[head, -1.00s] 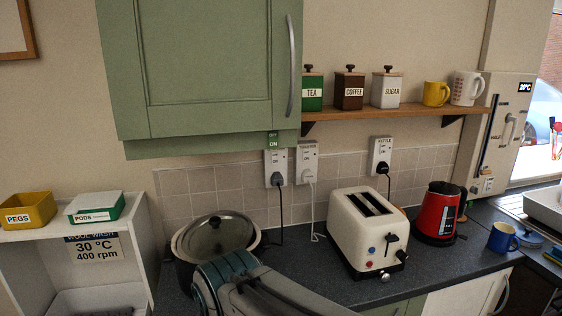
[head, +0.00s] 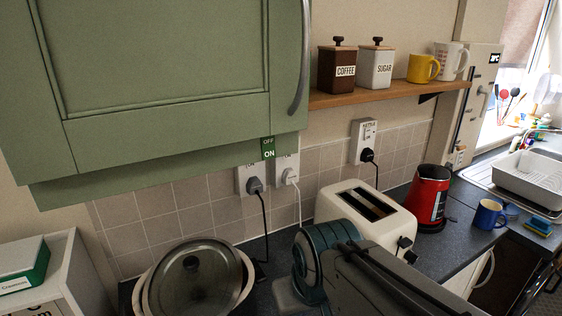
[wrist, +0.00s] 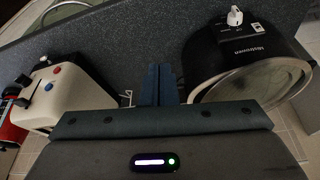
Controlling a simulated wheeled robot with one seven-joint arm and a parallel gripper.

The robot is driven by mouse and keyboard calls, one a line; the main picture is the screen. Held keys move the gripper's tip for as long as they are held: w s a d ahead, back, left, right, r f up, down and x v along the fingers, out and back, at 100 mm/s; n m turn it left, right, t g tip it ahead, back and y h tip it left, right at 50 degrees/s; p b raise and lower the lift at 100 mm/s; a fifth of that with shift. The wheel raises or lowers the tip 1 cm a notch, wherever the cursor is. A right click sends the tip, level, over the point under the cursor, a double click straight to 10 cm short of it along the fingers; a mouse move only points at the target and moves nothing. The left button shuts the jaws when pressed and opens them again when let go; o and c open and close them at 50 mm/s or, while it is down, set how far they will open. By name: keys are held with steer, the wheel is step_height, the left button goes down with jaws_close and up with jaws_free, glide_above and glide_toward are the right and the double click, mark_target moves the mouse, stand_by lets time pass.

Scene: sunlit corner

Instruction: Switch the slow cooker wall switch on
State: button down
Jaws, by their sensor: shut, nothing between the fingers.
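The left wall socket (head: 250,181), above the slow cooker, has a dark plug and black cord in it. Its upper part is cut off by the green cabinet, so I cannot read its label or see its switch position. A green OFF/ON tag (head: 268,148) shows at the cabinet's lower edge. The slow cooker (head: 193,285) has a glass lid; in the wrist view its black body with a white knob (wrist: 233,17) is at the right. My gripper (wrist: 158,70) is shut and empty, between the toaster and the slow cooker in that view. In the head view its fingers are hidden.
A second socket (head: 287,172) with a white plug stands beside it, and the kettle socket (head: 363,142) is farther right. The cream toaster (head: 368,212) and red kettle (head: 430,198) stand on the counter. The green cabinet (head: 160,75) overhangs the left sockets.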

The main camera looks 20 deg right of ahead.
steer(key=shift+s+a, duration=0.1)
steer(key=w+d+r+n+t+h+b, duration=0.1)
steer(key=w+d+r+n+t+b, duration=0.2)
steer(key=w, duration=0.5)
steer(key=w+d+n+t+h+b, duration=0.1)
steer(key=w+d+n+t, duration=0.3)
steer(key=w, duration=0.4)
steer(key=w+a+r+n+t+y+b, duration=0.1)
steer(key=w+a+r+n+t+y, duration=0.1)
steer(key=w+n, duration=0.2)
steer(key=w+a+r+n+t+y+b, duration=0.1)
steer(key=w+r+n+t+y, duration=0.2)
steer(key=n, duration=0.6)
steer(key=shift+w+a+r, duration=0.3)
steer(key=shift+w+a, duration=0.05)
steer(key=shift+w, duration=0.8)
steer(key=shift+w, duration=0.1)
